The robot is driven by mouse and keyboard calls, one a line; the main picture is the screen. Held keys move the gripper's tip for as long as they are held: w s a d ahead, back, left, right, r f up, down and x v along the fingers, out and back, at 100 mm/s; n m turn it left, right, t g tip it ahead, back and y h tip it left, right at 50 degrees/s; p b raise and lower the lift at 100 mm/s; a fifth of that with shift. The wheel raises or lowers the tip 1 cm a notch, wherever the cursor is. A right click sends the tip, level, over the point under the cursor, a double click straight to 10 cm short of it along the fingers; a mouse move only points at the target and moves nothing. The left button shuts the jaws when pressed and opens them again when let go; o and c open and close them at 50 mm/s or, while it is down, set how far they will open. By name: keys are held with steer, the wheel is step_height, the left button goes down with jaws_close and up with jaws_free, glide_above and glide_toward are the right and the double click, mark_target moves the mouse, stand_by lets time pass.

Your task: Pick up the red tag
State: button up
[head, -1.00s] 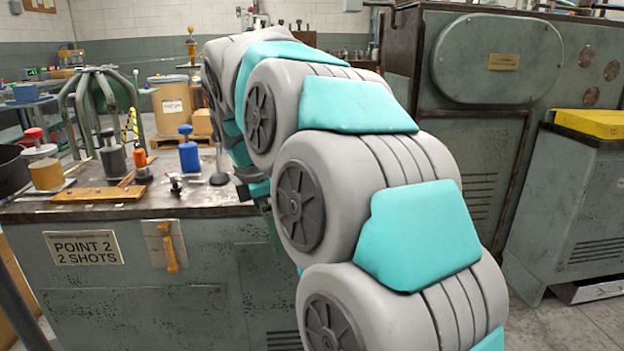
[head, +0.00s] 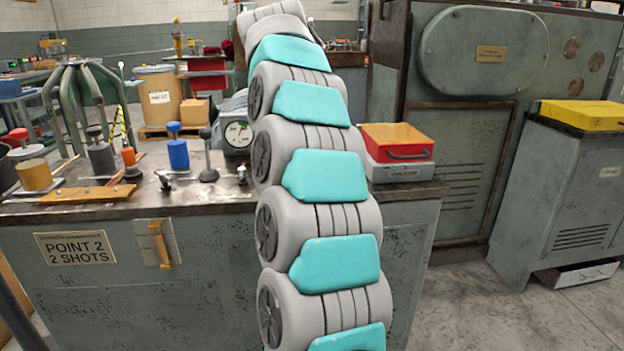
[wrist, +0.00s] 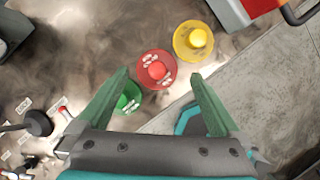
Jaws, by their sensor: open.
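The red tag (wrist: 155,78) is a round red disc with a raised knob and pale lettering. It lies on the bench top in the wrist view, between a yellow disc (wrist: 193,40) and a green disc (wrist: 128,98). My gripper (wrist: 159,76) is open and empty, its two green fingers spread on either side of the red tag's place in the picture. I cannot tell its height above the tag. In the head view my own arm hides the gripper and all three discs.
The bench edge runs close to the discs, with floor beyond. A dial gauge (head: 237,135), a blue cylinder (head: 178,152) and several black-knobbed parts stand left of my arm.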

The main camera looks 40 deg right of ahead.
steer(key=shift+a+x, duration=0.2)
steer(key=shift+x, duration=1.3)
steer(key=shift+a+x, duration=0.25)
steer(key=shift+x, duration=1.25)
steer(key=shift+f, duration=0.15)
steer(key=shift+c, duration=0.2)
steer(key=c, duration=1.1)
